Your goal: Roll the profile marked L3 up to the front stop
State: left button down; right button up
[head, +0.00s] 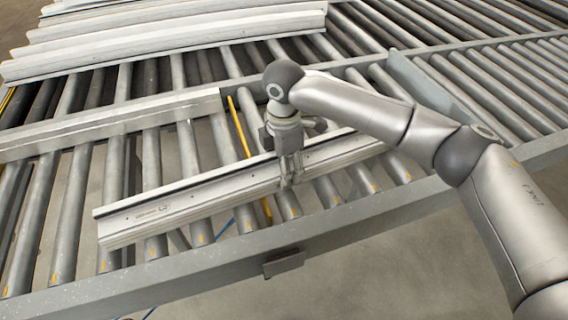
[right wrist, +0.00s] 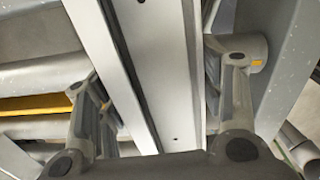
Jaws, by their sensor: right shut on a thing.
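A long pale metal profile (head: 200,198) lies slantwise across the rollers near the front rail, with a small label at its left end that is too small to read. In the right wrist view the profile (right wrist: 158,60) runs between the two fingers. My right gripper (head: 291,180) comes down from above and is shut on the profile right of its middle, with its fingers (right wrist: 155,85) on either side. The front rail (head: 225,255) runs along the near edge. I cannot tell which part is the front stop. My left gripper is not in view.
Several long pale profiles (head: 170,35) lie side by side at the back left. A grey beam (head: 120,121) crosses the rollers behind the held profile. A yellow strip (head: 240,128) lies between rollers. An upright plate (head: 430,92) stands at the right. Bare rollers (head: 65,215) show front left.

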jog(key=shift+r+m+p, duration=0.1)
jog(key=shift+m+p, duration=0.5)
dwell(0.5)
jog(key=o, duration=1.9)
